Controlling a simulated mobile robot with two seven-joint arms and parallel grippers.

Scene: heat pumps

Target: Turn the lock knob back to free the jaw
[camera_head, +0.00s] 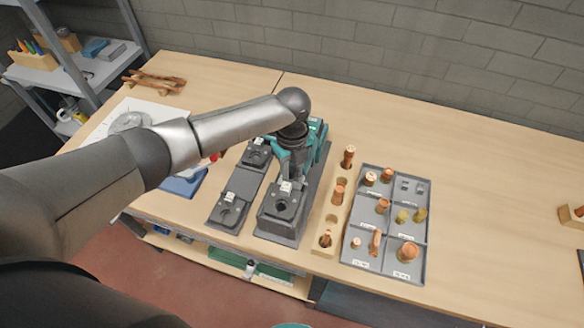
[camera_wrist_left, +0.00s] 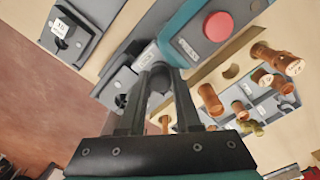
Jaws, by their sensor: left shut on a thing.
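The teal and grey press machine (camera_head: 318,136) stands mid-table, with its dark block (camera_head: 276,214) and round opening toward the front edge. In the left wrist view, the machine body (camera_wrist_left: 188,44) carries a red round button (camera_wrist_left: 218,26). My left gripper (camera_head: 288,180) comes down over the machine from above, just behind the dark block. In the left wrist view, its two fingers (camera_wrist_left: 162,76) are closed on a small dark part between them, which I take as the lock knob. The fingers hide most of the knob, so its turn angle cannot be read. My right gripper is not in view.
A wooden rack (camera_head: 328,238) with copper fittings stands right of the machine, beside a grey compartment tray (camera_head: 398,270) of fittings. Dark die blocks (camera_head: 234,202) lie on a plate to the left. The table at far right is mostly clear.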

